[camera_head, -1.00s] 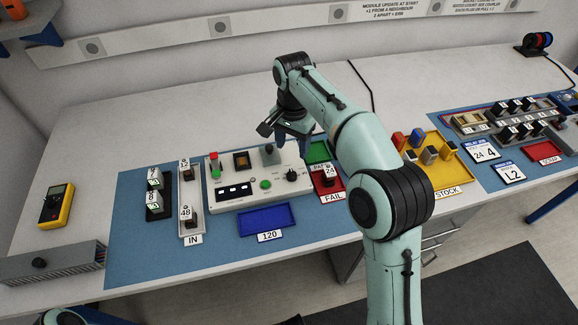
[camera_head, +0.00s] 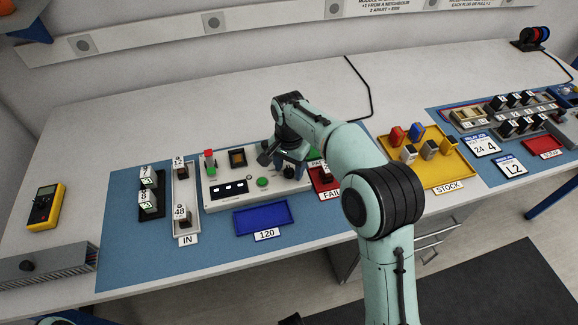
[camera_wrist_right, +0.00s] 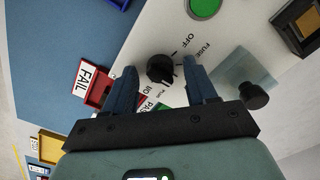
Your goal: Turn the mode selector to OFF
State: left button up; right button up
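The mode selector (camera_wrist_right: 160,70) is a black round knob on the light test panel (camera_wrist_right: 228,40). In the right wrist view the word OFF is printed just right of and above it. My right gripper (camera_wrist_right: 160,84) is open, with one blue finger on each side of the knob and clear gaps to it. I cannot tell for sure which mark the knob points to. In the head view my right gripper (camera_head: 288,170) is low over the panel's right end and hides the knob. My left gripper is not in view.
A green button (camera_head: 262,182) and a red-topped switch (camera_head: 210,160) are on the panel. The red FAIL tray (camera_head: 323,183) lies close to the right, the blue tray (camera_head: 262,217) in front. The IN tray (camera_head: 184,230) is left; the yellow STOCK tray (camera_head: 452,168) is farther right.

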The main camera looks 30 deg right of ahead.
jog(key=c, duration=0.9)
jog(key=shift+o, duration=0.2)
jog(key=shift+r+n, duration=0.1)
jog(key=shift+n, duration=0.2)
jog(key=shift+n+p, duration=0.8)
jog(key=shift+p, duration=0.15)
jog(key=n+p, duration=0.1)
jog(key=n, duration=0.1)
jog(key=shift+r+n+p, duration=0.1)
jog(key=shift+n+p, duration=0.2)
jog(key=shift+p, duration=0.1)
jog(key=n+p, duration=0.2)
jog(key=n, duration=0.3)
jog(key=shift+p, duration=0.3)
jog(key=n+p, duration=0.2)
jog(key=n, duration=0.4)
jog(key=shift+w, duration=0.1)
